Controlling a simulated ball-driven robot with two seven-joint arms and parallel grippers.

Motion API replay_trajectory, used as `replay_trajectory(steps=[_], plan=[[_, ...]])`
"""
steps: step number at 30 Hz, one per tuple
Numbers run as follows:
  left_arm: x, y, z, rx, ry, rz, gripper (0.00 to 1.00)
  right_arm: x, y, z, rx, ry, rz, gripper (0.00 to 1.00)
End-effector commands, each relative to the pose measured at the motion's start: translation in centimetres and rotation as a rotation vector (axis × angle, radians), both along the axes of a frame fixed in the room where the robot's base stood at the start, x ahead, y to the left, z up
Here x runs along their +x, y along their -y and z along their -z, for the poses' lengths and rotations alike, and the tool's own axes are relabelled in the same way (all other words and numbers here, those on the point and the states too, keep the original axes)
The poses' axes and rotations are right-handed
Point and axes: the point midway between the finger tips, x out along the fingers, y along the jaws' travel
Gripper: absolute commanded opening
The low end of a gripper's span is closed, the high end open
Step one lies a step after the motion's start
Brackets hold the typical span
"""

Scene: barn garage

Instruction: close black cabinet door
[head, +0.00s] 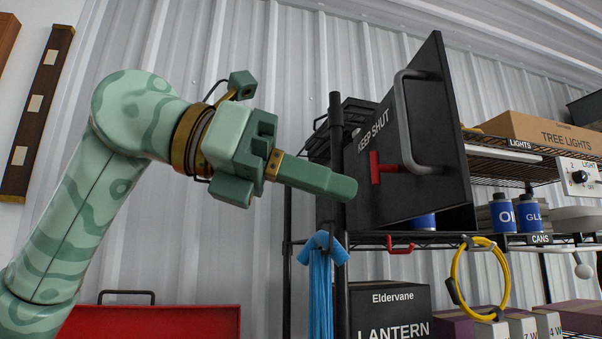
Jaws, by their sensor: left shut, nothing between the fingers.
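The black cabinet door (428,85) stands open on the wire shelf at centre right. It is marked "KEEP SHUT" and has a long grey bar handle (404,125) and a red latch (376,168). Part of the black cabinet (460,215) shows behind and below the door; most of its inside is hidden. My left gripper (352,189) is shut and empty. Its fingertips point right and appear close to the door's lower left part; I cannot tell whether they touch. My right gripper is not in view.
A dark shelf post (336,150) stands beside the fingertips. Blue cloth strips (321,285) and a yellow cable coil (481,280) hang from the shelf. A Lantern box (390,308) sits below, and a red case (150,322) is lower left.

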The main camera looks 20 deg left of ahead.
Motion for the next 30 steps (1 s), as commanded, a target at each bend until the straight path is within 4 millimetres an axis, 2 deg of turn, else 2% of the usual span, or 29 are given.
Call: replay_trajectory(steps=[6,12,18,30], plan=[[1.9,4.0,1.4,0.001,-0.002,0.004,0.0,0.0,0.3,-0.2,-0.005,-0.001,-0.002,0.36],[3.2,6.6,1.3,0.0,-0.002,0.004,0.0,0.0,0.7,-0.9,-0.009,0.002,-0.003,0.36],[3.7,7.4,1.4,-0.001,-0.002,0.003,0.0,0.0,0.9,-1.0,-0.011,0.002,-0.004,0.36],[3.7,7.5,1.4,-0.001,-0.001,-0.002,0.0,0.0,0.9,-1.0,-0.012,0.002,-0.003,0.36]])
